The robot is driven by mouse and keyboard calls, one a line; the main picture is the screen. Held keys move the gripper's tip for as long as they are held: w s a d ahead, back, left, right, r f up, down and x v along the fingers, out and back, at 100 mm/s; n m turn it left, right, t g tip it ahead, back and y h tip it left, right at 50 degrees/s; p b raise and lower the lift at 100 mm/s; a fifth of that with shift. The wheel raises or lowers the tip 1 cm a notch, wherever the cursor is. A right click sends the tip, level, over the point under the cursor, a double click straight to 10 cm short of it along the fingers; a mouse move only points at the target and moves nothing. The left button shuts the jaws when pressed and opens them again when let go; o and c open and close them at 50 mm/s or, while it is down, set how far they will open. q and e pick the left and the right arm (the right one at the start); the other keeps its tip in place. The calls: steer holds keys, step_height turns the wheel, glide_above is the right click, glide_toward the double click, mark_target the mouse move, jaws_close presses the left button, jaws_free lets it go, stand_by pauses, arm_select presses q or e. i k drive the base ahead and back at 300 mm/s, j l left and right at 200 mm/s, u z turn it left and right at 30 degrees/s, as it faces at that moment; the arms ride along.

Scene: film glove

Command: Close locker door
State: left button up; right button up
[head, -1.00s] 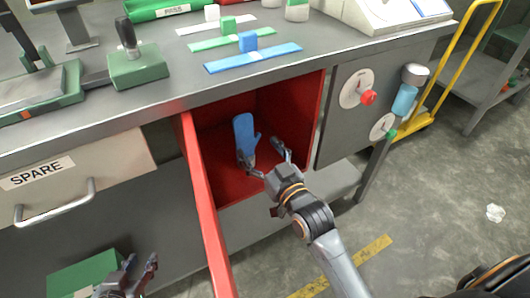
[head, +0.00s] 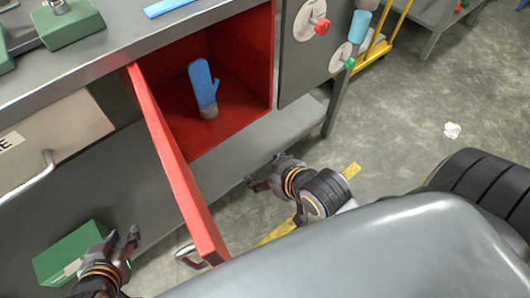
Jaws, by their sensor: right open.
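The red locker door (head: 172,160) stands open, swung out from the left side of the red locker (head: 238,115). A metal handle (head: 188,258) shows at the lower end of the door, on its outer face. A blue glove (head: 203,83) with a grey cuff stands upright inside the locker. My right gripper (head: 262,183) is outside the locker, right of the door and below the opening, open and empty. My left gripper (head: 124,240) is at the lower left, left of the door and apart from its handle. Its fingers are spread with nothing between them.
A beige drawer (head: 60,140) with a handle is left of the door. A green box (head: 70,255) lies beside my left gripper. A grey panel with dials (head: 300,65) is right of the locker. The floor at the right is mostly clear.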

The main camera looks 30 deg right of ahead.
mark_target(210, 246)
steer(key=j+z, duration=0.3)
steer(key=k+j+z, duration=0.15)
steer(key=j+z, duration=0.2)
steer(key=k+z, duration=0.2)
steer(key=k, duration=0.65)
